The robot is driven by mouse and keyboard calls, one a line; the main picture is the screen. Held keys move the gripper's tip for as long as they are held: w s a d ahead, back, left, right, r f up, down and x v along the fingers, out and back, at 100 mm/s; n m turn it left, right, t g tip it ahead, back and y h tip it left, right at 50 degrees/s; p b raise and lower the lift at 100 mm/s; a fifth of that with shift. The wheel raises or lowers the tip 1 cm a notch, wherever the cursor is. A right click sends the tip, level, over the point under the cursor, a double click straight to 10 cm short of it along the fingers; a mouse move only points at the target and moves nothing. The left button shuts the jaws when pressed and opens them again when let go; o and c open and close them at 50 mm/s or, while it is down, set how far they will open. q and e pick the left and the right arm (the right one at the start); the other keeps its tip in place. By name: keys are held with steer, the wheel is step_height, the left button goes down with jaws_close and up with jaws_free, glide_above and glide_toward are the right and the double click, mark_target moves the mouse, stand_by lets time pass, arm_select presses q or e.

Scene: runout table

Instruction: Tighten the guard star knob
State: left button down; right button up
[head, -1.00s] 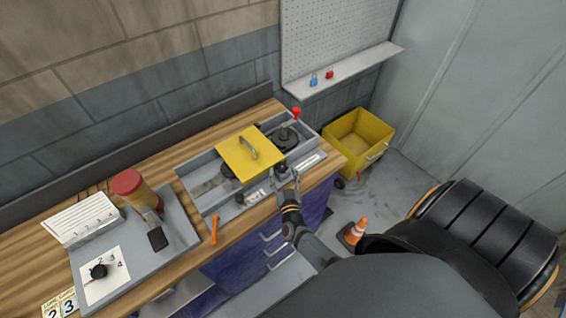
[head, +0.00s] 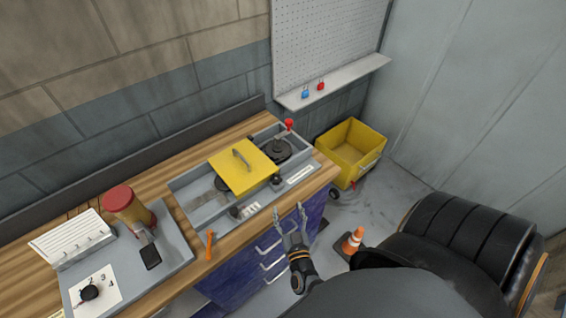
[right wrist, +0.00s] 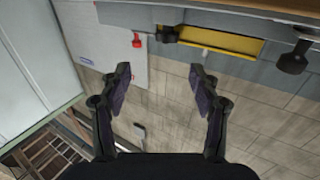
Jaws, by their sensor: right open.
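The yellow guard plate (head: 241,168) with a grey handle lies across the grey trough unit on the bench. A black knob (head: 277,180) sits on the unit's front rim just right of the guard. Another dark knob (head: 235,212) sits further left on that rim. In the right wrist view, one black knob (right wrist: 165,35) shows beside the yellow edge and another (right wrist: 292,60) at the right. I cannot make out star lobes. My right gripper (head: 290,210) is open and empty in front of the bench edge, apart from both knobs. My left gripper is out of view.
A red-tipped lever (head: 288,124) stands at the unit's right end. A yellow bin (head: 352,152) and a traffic cone (head: 353,240) stand on the floor at right. Blue drawers (head: 240,271) are under the bench.

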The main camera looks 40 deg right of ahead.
mark_target(280, 183)
steer(key=s+d+f+n+t+y+b, duration=0.1)
steer(key=d+f+n+t+y+b, duration=0.15)
steer(key=d+b, duration=0.7)
steer(key=w+a+n+y+b, duration=0.1)
steer(key=w+y+b, duration=0.1)
steer(key=w, duration=0.1)
steer(key=w+a+r+n+y+b, duration=0.1)
steer(key=w+a+y+b, duration=0.1)
steer(key=w+b, duration=0.1)
steer(key=w+a+r+n+g+y+b, duration=0.1)
steer(key=w+y+b, duration=0.1)
steer(key=w, duration=0.3)
steer(key=shift+a+r+y, duration=0.15)
steer(key=shift+a+y, duration=0.15)
steer(key=shift+y, duration=0.05)
steer(key=shift+w, duration=0.3)
steer(key=shift+a, duration=0.1)
